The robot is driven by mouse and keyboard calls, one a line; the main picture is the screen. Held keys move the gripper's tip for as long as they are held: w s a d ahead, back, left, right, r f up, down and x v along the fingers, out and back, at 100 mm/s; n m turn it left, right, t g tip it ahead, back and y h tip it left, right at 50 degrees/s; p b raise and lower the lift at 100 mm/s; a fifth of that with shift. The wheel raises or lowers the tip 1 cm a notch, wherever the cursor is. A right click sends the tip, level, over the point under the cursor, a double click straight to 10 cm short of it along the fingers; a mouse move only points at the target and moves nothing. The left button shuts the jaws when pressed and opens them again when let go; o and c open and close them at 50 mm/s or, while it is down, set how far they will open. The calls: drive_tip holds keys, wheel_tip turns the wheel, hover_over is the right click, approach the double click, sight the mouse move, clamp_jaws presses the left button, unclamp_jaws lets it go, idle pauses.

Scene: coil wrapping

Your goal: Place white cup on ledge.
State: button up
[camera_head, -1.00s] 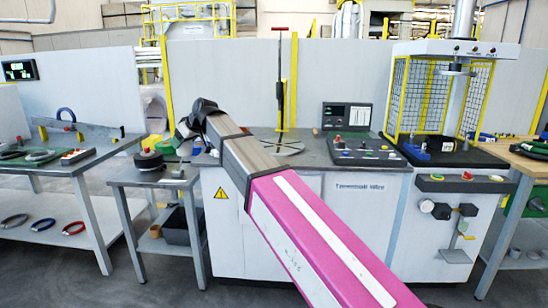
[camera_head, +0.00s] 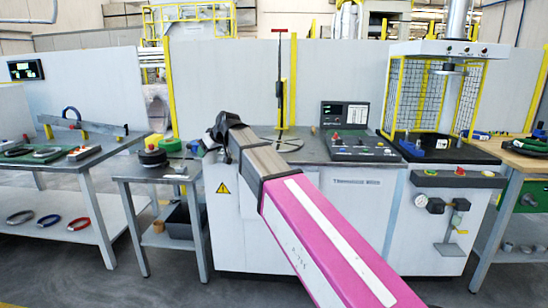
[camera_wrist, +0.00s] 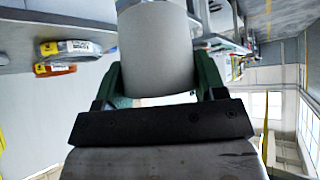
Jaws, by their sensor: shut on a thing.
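My gripper (camera_wrist: 155,85) is shut on a white cup (camera_wrist: 155,45), which fills the upper middle of the wrist view between two green fingers. In the head view my gripper (camera_head: 218,130) is at the end of my arm, over the gap between the small side table and the machine's worktop. The cup cannot be made out there, as the wrist hides it. I cannot tell which surface is the ledge.
A small grey table (camera_head: 150,175) with a black round part (camera_head: 152,158) stands left of the machine. The control panel (camera_head: 355,142) and caged press (camera_head: 430,95) are to the right. The left bench (camera_head: 85,160) holds tools. Bare worktop (camera_head: 310,150) shows behind my arm.

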drive_tip(key=d+f+m+t+h, duration=0.1)
drive_tip(key=d+f, duration=0.5)
drive_tip(key=d, duration=0.8)
drive_tip(key=s+d+f+m+t+h, duration=0.1)
drive_tip(key=d+f+m+h, duration=0.2)
drive_tip(key=d, duration=1.2)
drive_tip(key=s+d+f+m+t+h, duration=0.1)
drive_tip(key=d+f+m+h, duration=0.2)
drive_tip(key=d+f+m, duration=0.3)
drive_tip(key=d+f, duration=0.4)
drive_tip(key=d, duration=0.5)
drive_tip(key=shift+d+f+t, duration=0.2)
drive_tip(key=shift+f+t, duration=0.05)
drive_tip(key=shift+t, duration=0.05)
drive_tip(key=shift+a, duration=0.15)
